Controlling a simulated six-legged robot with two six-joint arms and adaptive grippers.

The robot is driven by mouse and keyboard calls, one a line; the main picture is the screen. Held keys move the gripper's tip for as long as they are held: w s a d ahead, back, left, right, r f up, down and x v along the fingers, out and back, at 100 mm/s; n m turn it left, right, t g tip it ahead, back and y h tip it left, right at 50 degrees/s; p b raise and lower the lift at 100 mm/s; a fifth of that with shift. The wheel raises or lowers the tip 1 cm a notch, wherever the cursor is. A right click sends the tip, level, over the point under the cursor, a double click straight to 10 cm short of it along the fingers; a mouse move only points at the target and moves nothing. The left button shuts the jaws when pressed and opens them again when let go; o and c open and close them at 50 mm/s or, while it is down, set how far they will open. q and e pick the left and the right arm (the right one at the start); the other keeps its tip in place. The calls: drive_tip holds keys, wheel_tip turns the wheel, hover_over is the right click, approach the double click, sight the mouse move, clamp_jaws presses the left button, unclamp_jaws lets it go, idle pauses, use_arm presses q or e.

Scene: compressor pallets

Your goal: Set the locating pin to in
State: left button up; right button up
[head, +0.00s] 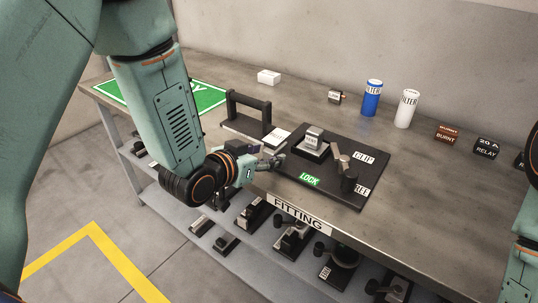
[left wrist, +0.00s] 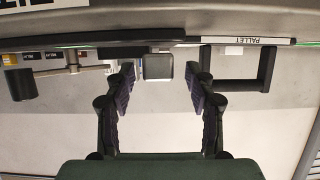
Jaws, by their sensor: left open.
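A black fitting plate (head: 318,187) lies on the bench, with a green LOCK label (head: 309,181) and a white CLIP label (head: 364,156). On it stand a grey metal block (head: 313,139) on a black base and a lever clip (head: 343,158) beside a black knob (head: 349,181). No part is clearly marked as the locating pin; I cannot tell which it is. My left gripper (head: 274,162) is open at the plate's left edge. In the left wrist view its spread fingers (left wrist: 160,85) frame a dark block (left wrist: 158,66) beyond them, apart from it. My right gripper is out of view.
A black handle frame (head: 248,112) stands just left of the plate. Blue (head: 372,98) and white (head: 406,108) filter cans, a brown BURNT relay (head: 447,134) and a black relay (head: 486,147) stand along the back right. Several dark parts fill the lower shelf.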

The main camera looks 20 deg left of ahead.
use_arm(q)
drive_tip(key=shift+w+d+f, duration=0.1)
drive_tip(key=shift+w+f, duration=0.2)
drive_tip(key=shift+w, duration=0.25)
drive_tip(key=shift+w+d, duration=0.3)
drive_tip(key=shift+d, duration=0.1)
drive_tip(key=shift+a, duration=0.15)
drive_tip(key=shift+f, duration=0.1)
drive_tip(key=shift+c, duration=0.8)
drive_tip(key=c, duration=0.4)
clamp_jaws()
